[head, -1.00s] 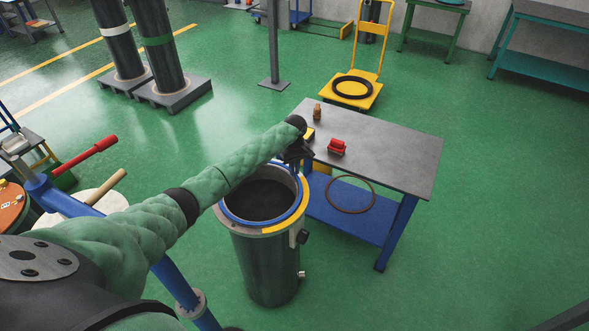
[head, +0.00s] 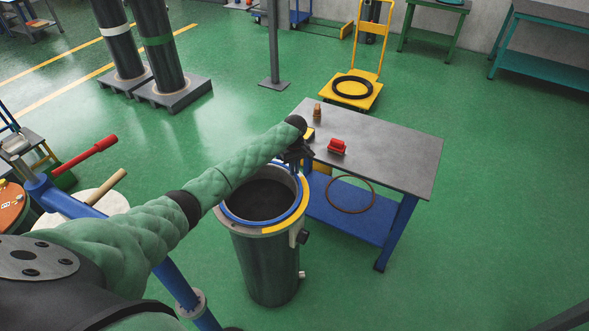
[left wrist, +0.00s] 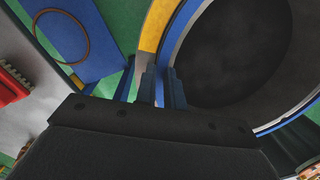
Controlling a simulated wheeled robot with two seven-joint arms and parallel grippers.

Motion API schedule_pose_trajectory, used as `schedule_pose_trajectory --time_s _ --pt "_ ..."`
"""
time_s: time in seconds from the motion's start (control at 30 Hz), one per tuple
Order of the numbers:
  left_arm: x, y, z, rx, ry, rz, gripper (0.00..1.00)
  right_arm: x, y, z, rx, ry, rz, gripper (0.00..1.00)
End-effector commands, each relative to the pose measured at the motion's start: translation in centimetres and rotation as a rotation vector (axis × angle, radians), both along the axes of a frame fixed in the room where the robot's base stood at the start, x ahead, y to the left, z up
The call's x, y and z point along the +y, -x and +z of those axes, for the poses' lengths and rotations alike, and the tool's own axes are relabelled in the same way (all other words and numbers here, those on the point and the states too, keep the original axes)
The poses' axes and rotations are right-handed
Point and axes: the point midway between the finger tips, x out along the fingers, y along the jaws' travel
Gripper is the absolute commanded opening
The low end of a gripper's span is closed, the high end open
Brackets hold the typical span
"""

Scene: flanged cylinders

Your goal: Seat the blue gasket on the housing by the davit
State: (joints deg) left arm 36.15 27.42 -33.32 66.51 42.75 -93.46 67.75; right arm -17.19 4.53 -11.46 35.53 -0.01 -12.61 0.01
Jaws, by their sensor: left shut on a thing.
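The housing (head: 265,265) is a dark upright cylinder with an open top and a pale and yellow flange, standing beside the blue davit (head: 172,285). The blue gasket (head: 303,201) is a ring around the housing's mouth, at the flange. I cannot tell whether it touches the flange all round. My left gripper (head: 296,164) is at the far side of the mouth, shut on the gasket's edge. In the left wrist view the fingers (left wrist: 160,88) meet the gasket (left wrist: 180,32) close to the yellow part of the flange (left wrist: 152,28). My right gripper is out of view.
A grey-topped table (head: 395,160) stands close right of the housing, with a red item (head: 337,147) and a small brown item (head: 317,111) on top. A thin ring (head: 352,208) lies on its blue lower shelf. A yellow trolley (head: 352,103) carries a black ring.

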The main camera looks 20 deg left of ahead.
Motion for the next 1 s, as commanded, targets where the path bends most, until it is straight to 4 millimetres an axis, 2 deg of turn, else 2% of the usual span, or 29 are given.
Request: schedule_pose_trajectory --time_s 0.4,0.43,0.53,0.57,1.0 --pt "-0.01 -0.02 -0.42 -0.001 0.001 0.001 0.00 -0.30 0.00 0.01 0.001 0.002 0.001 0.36" --pt "-0.01 -0.02 -0.43 -0.001 0.001 0.001 0.12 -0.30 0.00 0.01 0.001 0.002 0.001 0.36" --pt "0.00 -0.02 -0.42 -0.001 0.001 0.000 0.32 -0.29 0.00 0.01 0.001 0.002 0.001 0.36" --pt "-0.01 -0.02 -0.42 -0.001 0.001 0.000 0.36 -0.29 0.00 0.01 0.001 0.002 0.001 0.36" --pt "0.02 -0.09 0.18 -0.001 0.001 0.000 0.36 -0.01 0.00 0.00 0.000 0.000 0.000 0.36"
